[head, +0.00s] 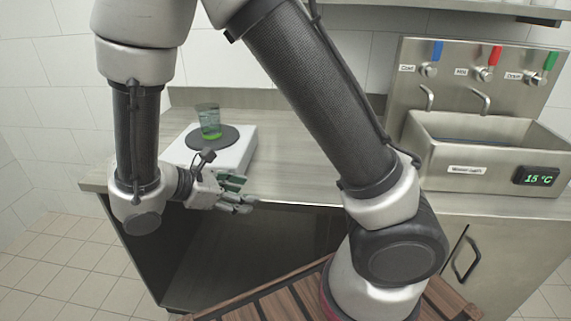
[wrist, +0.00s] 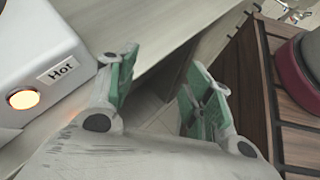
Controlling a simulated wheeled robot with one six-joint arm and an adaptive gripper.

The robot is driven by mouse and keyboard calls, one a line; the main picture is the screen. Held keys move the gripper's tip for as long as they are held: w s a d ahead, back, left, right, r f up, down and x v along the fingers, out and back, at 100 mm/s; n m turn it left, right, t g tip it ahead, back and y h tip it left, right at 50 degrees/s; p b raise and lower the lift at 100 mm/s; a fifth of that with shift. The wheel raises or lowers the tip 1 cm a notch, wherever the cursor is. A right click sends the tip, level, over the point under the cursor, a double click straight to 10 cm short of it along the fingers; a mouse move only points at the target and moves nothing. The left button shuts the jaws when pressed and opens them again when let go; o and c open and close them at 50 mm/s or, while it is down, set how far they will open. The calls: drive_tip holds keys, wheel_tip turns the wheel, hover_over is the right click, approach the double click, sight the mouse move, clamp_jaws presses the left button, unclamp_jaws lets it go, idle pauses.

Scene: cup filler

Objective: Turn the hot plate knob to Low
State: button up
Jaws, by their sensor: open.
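The white hot plate (head: 236,160) stands on the left part of the steel counter in the head view. A clear glass (head: 210,122) with green at its bottom stands on its dark round plate (head: 226,141). In the wrist view the hot plate (wrist: 30,45) is at the left, with a label "Hot" (wrist: 62,68) and a round glowing orange-white light or dial (wrist: 23,99) on its front. I cannot make out a knob for certain. My gripper (head: 246,190) is open and empty, in front of the counter edge beside the hot plate; its green-padded fingers (wrist: 160,85) are apart.
A steel sink (head: 480,130) with blue, red and green valves stands at the right, with a display reading 15 °C (head: 541,176). Below the counter is a dark open space (head: 240,245). The counter between hot plate and sink is clear.

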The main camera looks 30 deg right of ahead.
drive_tip(key=s+d+r+m+g+y, duration=0.3)
drive_tip(key=s+d+r+m+y, duration=0.2)
drive_tip(key=d+r+m+y, duration=0.3)
drive_tip(key=shift+s+d+r+m, duration=0.15)
drive_tip(key=shift+d+r+m, duration=0.15)
drive_tip(key=shift+d+m, duration=0.6)
drive_tip(key=shift+a, duration=0.25)
drive_tip(key=s+d+r+m+t+y, duration=0.2)
drive_tip(key=s+d+r+m+t, duration=0.3)
drive_tip(key=d+r, duration=0.5)
drive_tip(key=d+m, duration=0.1)
drive_tip(key=m, duration=0.1)
drive_tip(key=shift+s+m+y, duration=0.2)
drive_tip(key=shift+m+y, duration=0.2)
